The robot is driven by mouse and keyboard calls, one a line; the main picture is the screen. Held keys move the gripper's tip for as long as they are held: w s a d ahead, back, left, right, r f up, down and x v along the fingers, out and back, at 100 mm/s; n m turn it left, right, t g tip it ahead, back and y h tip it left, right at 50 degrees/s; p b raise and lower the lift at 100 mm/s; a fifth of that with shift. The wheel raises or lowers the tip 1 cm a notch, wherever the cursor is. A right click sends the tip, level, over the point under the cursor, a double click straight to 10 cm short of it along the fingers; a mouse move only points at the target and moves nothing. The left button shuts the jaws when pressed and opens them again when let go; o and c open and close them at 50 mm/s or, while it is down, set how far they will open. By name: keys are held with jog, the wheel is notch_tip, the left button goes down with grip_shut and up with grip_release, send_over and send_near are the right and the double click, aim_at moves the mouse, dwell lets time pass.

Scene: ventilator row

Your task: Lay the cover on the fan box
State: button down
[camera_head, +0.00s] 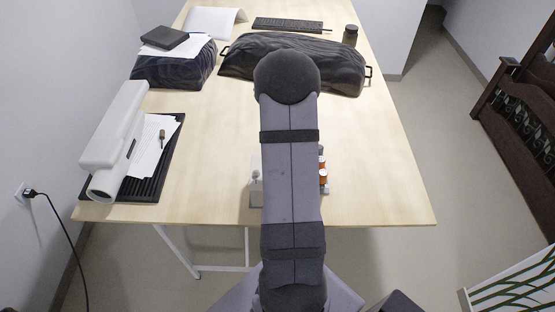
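My arm runs up the middle of the picture and hides much of the table's centre; my gripper is not visible. Partly behind the arm, near the table's front edge, is a small grey-white item (256,182). Orange and white parts (323,172) show on the arm's right side. I cannot tell whether these belong to the fan box. No cover can be told for certain. A large dark, wrinkled bundle with handles (343,68) lies at the back, partly hidden by my arm. A smaller dark bundle (172,72) lies at the back left.
A long white device (113,140) lies over a black ribbed mat (146,189) with paper (152,145) at left. A dark book (164,38) rests on the small bundle. A keyboard (287,24) and dark jar (350,35) stand behind. The table's right side (390,150) is clear.

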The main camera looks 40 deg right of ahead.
dwell(0.3)
jog(key=c, duration=1.7)
grip_release()
jog(key=shift+r+p, duration=2.9)
jog(key=shift+r, duration=0.6)
